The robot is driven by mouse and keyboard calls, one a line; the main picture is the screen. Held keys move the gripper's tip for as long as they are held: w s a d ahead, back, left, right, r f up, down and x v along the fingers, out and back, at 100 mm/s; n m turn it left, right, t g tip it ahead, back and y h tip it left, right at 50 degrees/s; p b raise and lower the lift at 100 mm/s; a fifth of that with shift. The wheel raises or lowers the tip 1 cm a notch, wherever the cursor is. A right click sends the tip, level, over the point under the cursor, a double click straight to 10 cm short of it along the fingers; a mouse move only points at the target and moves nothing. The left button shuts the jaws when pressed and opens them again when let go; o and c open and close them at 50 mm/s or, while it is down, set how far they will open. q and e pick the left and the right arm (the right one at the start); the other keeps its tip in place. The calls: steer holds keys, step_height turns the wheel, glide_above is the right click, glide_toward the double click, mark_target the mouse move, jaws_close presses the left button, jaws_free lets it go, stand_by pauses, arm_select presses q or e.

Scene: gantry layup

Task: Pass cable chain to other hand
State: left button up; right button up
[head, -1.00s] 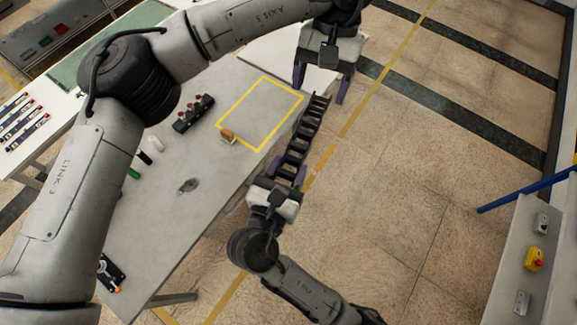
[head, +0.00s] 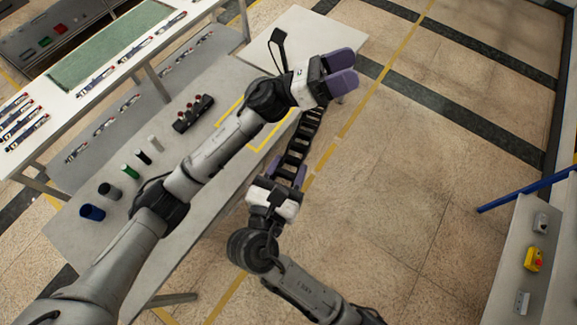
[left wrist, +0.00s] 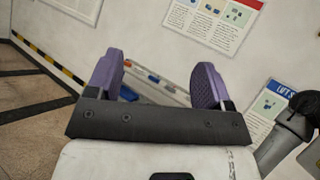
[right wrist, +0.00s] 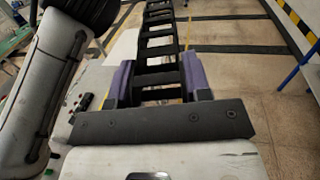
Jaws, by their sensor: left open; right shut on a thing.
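The cable chain (head: 297,149) is a black ladder-like strip. My right gripper (head: 286,173) is shut on its near end. The chain reaches up and away past the table's edge, and its far end is partly hidden behind my left arm. In the right wrist view the chain (right wrist: 159,52) runs straight out from between the purple fingers (right wrist: 157,85). My left gripper (head: 345,72) is near the chain's far end, apart from it in the head view. In the left wrist view its fingers (left wrist: 158,78) are spread and empty, with no chain between them.
The grey table (head: 150,235) lies under my left arm, its yellow-outlined area (head: 228,108) partly covered. A red-knobbed black block (head: 193,114) and several small cylinders (head: 130,171) stand on it. A console (head: 525,265) stands at right. The floor between is clear.

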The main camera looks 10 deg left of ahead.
arm_select(q)
steer(key=w+a+f+n+t+y, duration=0.1)
steer(key=a+f+n+t+y, duration=0.2)
steer(key=n+t, duration=0.35)
steer(key=w+a+f+n+t+y, duration=0.25)
steer(key=a+n+t, duration=0.25)
steer(key=n, duration=0.3)
steer(key=s+a+f+n+g+y, duration=0.1)
steer(key=s+a+f+n+y, duration=0.35)
steer(key=f+n+y, duration=0.45)
steer(key=s+a+f+n+y, duration=0.5)
steer(key=f+n, duration=0.3)
steer(key=n, duration=0.3)
steer(key=s+a+f+n+g+y, duration=0.1)
steer(key=s+a+f+n+g, duration=0.1)
steer(key=s, duration=0.7)
steer(key=s+a+f+n+g+y, duration=0.1)
steer(key=s+f+n+g, duration=0.4)
steer(key=s, duration=0.5)
steer(key=s+a+f+n+g+y, duration=0.1)
steer(key=s+f+n+g, duration=0.3)
steer(key=s, duration=0.6)
steer(key=shift+a+f+g, duration=0.65)
steer(key=shift+a+g, duration=0.15)
steer(key=shift+g, duration=0.05)
